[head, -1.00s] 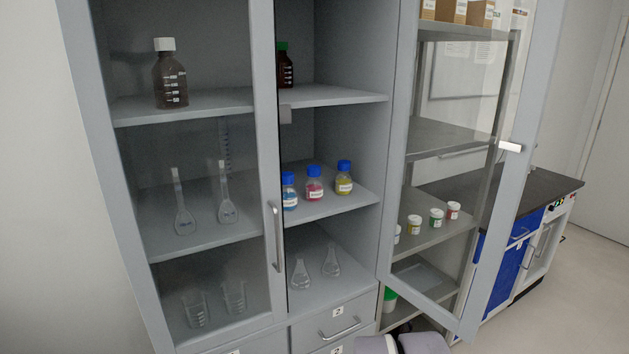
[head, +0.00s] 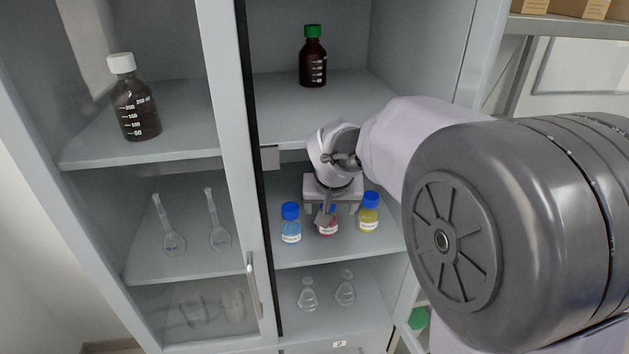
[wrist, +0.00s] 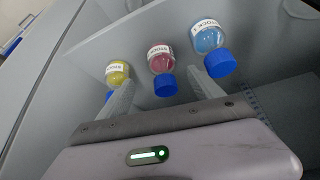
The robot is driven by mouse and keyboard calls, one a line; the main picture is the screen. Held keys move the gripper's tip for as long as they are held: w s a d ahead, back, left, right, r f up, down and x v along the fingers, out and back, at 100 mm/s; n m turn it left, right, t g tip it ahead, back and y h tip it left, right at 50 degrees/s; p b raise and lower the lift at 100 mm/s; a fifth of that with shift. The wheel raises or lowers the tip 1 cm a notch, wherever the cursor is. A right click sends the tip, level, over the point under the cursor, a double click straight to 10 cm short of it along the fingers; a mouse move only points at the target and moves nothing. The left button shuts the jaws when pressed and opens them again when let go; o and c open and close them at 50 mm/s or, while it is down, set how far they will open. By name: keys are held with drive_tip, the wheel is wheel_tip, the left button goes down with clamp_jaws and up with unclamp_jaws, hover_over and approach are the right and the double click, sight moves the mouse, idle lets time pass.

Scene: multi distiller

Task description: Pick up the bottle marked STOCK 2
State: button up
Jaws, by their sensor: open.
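Three small round bottles with blue caps stand in a row on the middle shelf of the cabinet. The pink bottle (head: 327,228) is in the middle, partly hidden by my gripper; in the wrist view, the pink bottle (wrist: 160,62) has a STOCK label with a digit too small to read surely. The blue bottle (head: 291,224) is left of it; in the wrist view its label seems to read STOCK 1. The yellow bottle (head: 368,213) is right of it. My gripper (wrist: 161,76) is open and empty, its fingers pointing toward the pink bottle, one on either side.
The blue bottle (wrist: 209,38) and yellow bottle (wrist: 117,73) stand close outside my fingers. An upper shelf (head: 330,108) with a brown bottle (head: 313,58) is above. Flasks (head: 345,290) stand below. A glass door (head: 215,110) closes the left half.

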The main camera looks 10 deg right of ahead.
drive_tip(key=x, duration=0.6)
drive_tip(key=b+x, duration=0.1)
drive_tip(key=x, duration=0.2)
drive_tip(key=shift+a, duration=0.35)
drive_tip(key=shift+d, duration=0.1)
drive_tip(key=shift+s, duration=0.1)
drive_tip(key=shift+c, duration=1.1)
clamp_jaws()
